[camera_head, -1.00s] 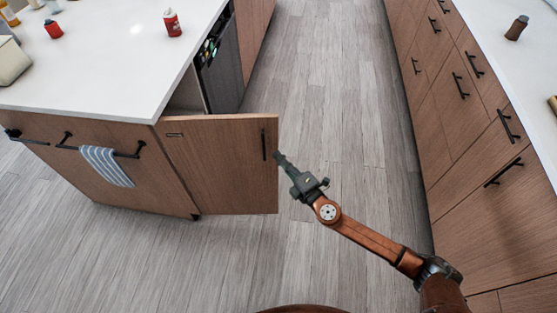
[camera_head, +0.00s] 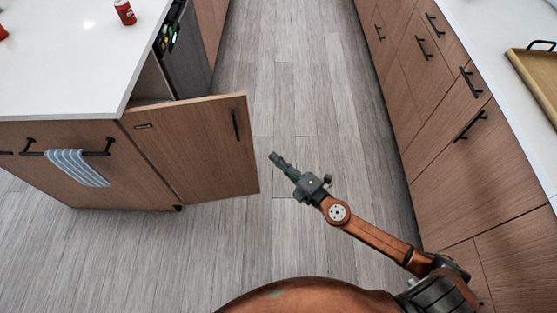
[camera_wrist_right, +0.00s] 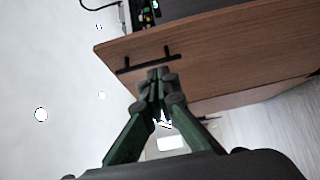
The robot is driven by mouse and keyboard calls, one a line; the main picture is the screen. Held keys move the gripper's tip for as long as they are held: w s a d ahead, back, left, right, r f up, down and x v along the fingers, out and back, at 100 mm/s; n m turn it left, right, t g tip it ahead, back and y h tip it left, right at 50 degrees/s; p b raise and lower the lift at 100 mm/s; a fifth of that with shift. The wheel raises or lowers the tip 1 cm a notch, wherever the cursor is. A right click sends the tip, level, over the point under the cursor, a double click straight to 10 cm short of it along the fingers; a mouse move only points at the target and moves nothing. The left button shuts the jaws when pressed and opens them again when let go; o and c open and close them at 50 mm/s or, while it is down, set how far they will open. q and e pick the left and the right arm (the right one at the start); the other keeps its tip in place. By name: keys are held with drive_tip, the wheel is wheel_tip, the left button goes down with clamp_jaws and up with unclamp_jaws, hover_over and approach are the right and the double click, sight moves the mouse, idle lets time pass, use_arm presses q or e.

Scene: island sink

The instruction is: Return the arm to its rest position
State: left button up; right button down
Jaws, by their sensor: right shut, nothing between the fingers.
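My right arm (camera_head: 375,238) reaches in from the lower right in the head view. Its gripper (camera_head: 275,157) is shut and empty, over the floor to the right of the open cabinet door (camera_head: 190,150). The gripper is apart from the door and its dark handle (camera_head: 236,125). In the right wrist view the fingers (camera_wrist_right: 158,78) meet at their tips, with the door (camera_wrist_right: 215,50) and its handle (camera_wrist_right: 144,62) behind them. My left gripper is not in view.
The white island (camera_head: 60,60) stands at the left, with a striped towel (camera_head: 77,167) on its rail and a red bottle (camera_head: 124,12) on top. Drawers (camera_head: 445,90) line the right, below a counter with a wooden tray (camera_head: 540,75). Grey floor (camera_head: 290,90) lies open between.

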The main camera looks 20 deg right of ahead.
drive_tip(key=s+d+f+m+g+h, duration=0.25)
drive_tip(key=d+f+m+h, duration=0.55)
drive_tip(key=d+f, duration=0.4)
drive_tip(key=s+d+f+m+g+h, duration=0.1)
drive_tip(key=s+d+f+m+g, duration=0.25)
drive_tip(key=s+f, duration=0.45)
drive_tip(key=s+d+f+m+g+h, duration=0.15)
drive_tip(key=s+d+f+m, duration=0.35)
drive_tip(key=f, duration=0.6)
drive_tip(key=s+a+f+m+g+y, duration=0.25)
drive_tip(key=s+f, duration=0.35)
drive_tip(key=s, duration=0.5)
drive_tip(key=s+a+f+m+g+y, duration=0.1)
drive_tip(key=s+a+f+g, duration=0.4)
drive_tip(key=s, duration=0.6)
drive_tip(key=s+a+f+m+g+y, duration=0.1)
drive_tip(key=s+a+f+g, duration=0.1)
drive_tip(key=s+f, duration=0.65)
use_arm(q)
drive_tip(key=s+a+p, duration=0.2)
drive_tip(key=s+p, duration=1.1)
drive_tip(key=p, duration=0.5)
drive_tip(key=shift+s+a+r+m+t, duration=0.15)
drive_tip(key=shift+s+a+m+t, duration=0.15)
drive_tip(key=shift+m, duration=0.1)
use_arm(e)
drive_tip(key=s+d+r, duration=0.2)
drive_tip(key=s, duration=1.3)
drive_tip(key=shift+s+d, duration=0.3)
drive_tip(key=shift+d, duration=0.05)
